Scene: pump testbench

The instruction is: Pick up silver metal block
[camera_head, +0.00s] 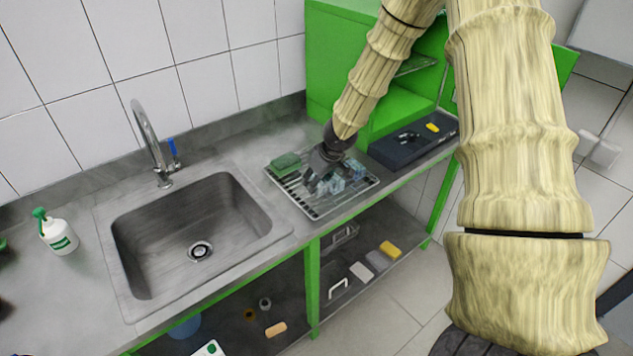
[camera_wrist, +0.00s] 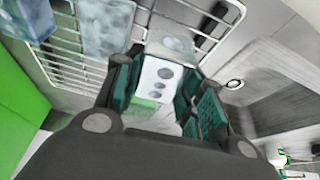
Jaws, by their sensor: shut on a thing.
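The silver metal block (camera_wrist: 158,78), with dark round holes in its face, sits between the two fingers of my gripper (camera_wrist: 160,88) in the wrist view. The fingers are shut on it. In the head view, my gripper (camera_head: 318,178) points down over the wire drying rack (camera_head: 314,211) on the counter. It largely hides the held block there, and I cannot tell whether the block still touches the rack.
Other pale blue-grey blocks (camera_head: 355,168) lie close by on the rack, with a green sponge (camera_head: 286,162) at its back left. A sink (camera_head: 200,235) is left of the rack. A dark tray (camera_head: 395,155) and green cabinet (camera_head: 330,60) stand beyond.

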